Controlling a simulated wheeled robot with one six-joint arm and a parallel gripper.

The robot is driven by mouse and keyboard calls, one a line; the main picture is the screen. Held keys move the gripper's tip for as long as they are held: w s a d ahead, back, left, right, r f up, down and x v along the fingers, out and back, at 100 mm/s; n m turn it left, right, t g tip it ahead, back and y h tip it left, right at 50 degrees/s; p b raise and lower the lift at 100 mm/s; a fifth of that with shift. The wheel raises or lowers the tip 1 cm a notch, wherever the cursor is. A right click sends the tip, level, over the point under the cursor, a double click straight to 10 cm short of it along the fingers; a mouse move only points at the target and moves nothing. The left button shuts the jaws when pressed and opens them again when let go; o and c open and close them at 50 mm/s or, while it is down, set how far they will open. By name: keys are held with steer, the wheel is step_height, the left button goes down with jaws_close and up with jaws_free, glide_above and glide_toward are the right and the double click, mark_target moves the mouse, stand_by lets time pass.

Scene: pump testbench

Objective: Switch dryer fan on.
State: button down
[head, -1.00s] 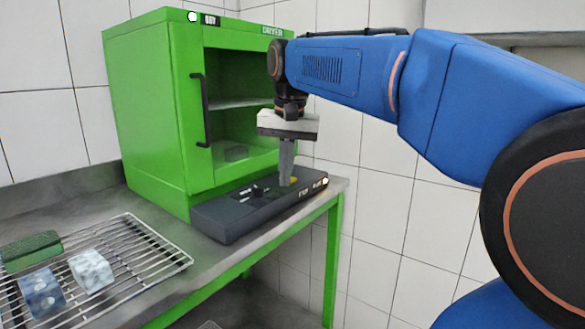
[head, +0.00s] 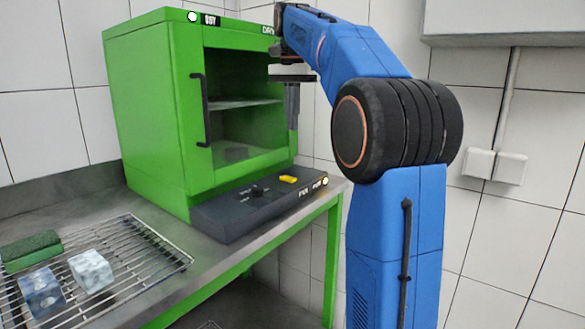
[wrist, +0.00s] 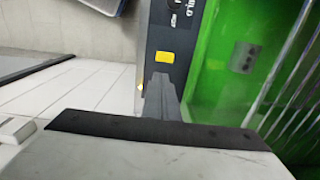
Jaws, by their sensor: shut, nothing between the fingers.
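The green dryer cabinet (head: 150,110) stands on the bench with its windowed door closed. In front of it lies a dark control box (head: 235,211) with a black knob (head: 257,190), a yellow rocker switch (head: 288,179) and a lit white lamp (head: 324,181) at its right end. The yellow switch also shows in the wrist view (wrist: 165,57). My gripper (head: 293,126) points down, shut and empty, above and apart from the control box, in front of the cabinet's right side. In the wrist view my gripper (wrist: 162,78) shows near the yellow switch, with a gap I cannot measure.
A wire rack (head: 150,243) on the bench at left holds a green block (head: 30,250), a blue-grey block (head: 42,292) and a pale block (head: 91,271). A white wall socket (head: 495,165) is at right. The bench's right edge lies just past the control box.

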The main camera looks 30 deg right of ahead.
mark_target(289, 177)
steer(key=shift+f, duration=0.1)
step_height(289, 177, down, 14)
steer(key=shift+r, duration=0.1)
stand_by(0.7)
steer(key=shift+s+f, duration=0.1)
steer(key=shift+f, duration=0.1)
stand_by(0.5)
steer(key=shift+w+a+r, duration=0.2)
steer(key=shift+w+a, duration=0.05)
steer(key=shift+w, duration=0.5)
